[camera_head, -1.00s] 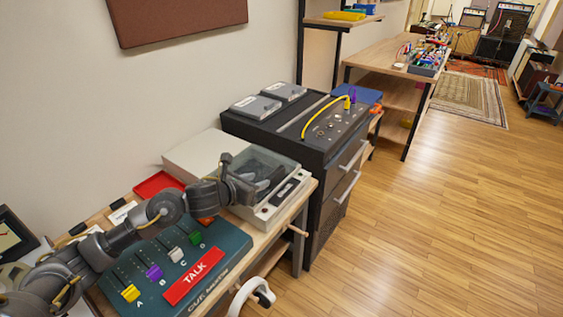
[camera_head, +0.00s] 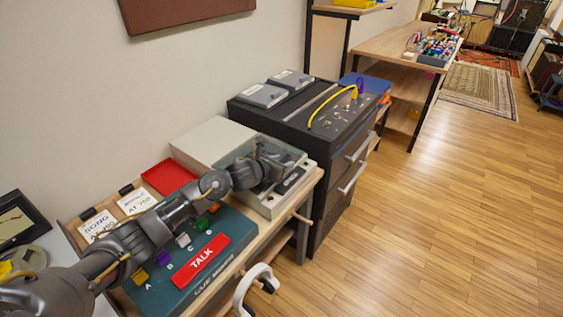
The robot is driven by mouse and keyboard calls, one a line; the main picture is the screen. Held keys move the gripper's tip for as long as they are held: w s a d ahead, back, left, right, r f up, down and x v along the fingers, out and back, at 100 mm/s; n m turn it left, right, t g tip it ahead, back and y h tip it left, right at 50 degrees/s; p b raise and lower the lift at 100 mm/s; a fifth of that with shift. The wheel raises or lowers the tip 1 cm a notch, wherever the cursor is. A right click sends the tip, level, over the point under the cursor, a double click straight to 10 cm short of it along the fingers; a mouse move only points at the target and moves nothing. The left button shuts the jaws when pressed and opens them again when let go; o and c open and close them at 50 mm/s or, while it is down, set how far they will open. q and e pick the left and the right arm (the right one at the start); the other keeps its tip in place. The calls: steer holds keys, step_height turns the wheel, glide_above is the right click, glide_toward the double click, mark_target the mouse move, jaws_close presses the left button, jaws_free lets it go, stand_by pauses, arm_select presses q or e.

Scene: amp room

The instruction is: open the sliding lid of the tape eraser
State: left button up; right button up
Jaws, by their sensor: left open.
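The tape eraser (camera_head: 213,143) is a low beige box on the wooden bench, with a plain cover at its left. Its clear, smoky lid (camera_head: 291,152) lies over the right part, and a dark labelled panel (camera_head: 292,180) runs along the front edge. My left gripper (camera_head: 270,163) is open over the clear lid, reaching in from the left across the console. Its fingers are dark against the lid, and I cannot tell whether they touch it. The gripper and wrist hide part of the lid.
A teal console (camera_head: 222,268) with coloured sliders and a red TALK bar (camera_head: 200,262) lies under my left arm. A red tray (camera_head: 168,177) and cards (camera_head: 137,200) sit behind. A dark cabinet (camera_head: 310,130) stands beyond the eraser. The wooden floor at right is clear.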

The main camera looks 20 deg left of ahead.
arm_select(q)
jaws_close()
stand_by(0.3)
steer(key=shift+f, duration=0.1)
